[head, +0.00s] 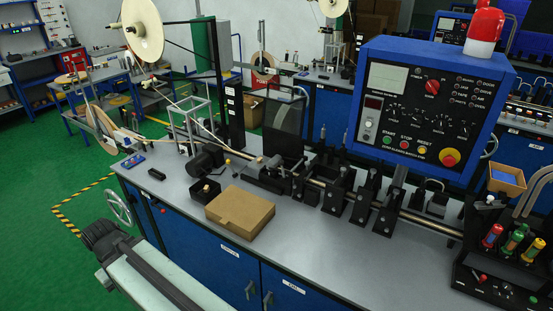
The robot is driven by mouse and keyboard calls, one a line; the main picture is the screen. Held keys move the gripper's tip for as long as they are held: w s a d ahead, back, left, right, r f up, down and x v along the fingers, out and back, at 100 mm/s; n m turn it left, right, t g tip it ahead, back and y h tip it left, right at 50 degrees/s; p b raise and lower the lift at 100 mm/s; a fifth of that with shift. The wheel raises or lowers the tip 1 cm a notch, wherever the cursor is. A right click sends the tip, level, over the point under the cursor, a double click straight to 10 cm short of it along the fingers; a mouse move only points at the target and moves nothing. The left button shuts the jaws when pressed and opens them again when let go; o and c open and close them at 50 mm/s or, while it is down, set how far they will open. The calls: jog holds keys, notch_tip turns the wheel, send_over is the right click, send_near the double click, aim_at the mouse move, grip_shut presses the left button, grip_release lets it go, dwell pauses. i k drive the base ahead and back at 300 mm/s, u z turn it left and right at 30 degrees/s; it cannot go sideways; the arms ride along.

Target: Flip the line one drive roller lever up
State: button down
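The line one bench (330,262) has a grey top and blue cabinet. A rail with several black roller stands (335,196) runs along it. A black motor-like unit (205,160) sits towards its left end, with a small yellow-tipped part (228,162) beside it. I cannot tell for sure which part is the drive roller lever, or how it stands. My pale arm link and a black joint reach in at the lower left, in front of the cabinet. My gripper's fingers are not visible.
A cardboard box (240,212) lies on the bench front. A blue control panel (430,105) with a red beacon (484,30) rises at the right. Coloured-handled tools (514,240) stand in a black holder. A handwheel (118,207) projects at the cabinet's left end.

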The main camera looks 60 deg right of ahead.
aim_at(276, 160)
jog(key=z, duration=0.1)
jog(key=i, duration=1)
jog(key=u, duration=0.05)
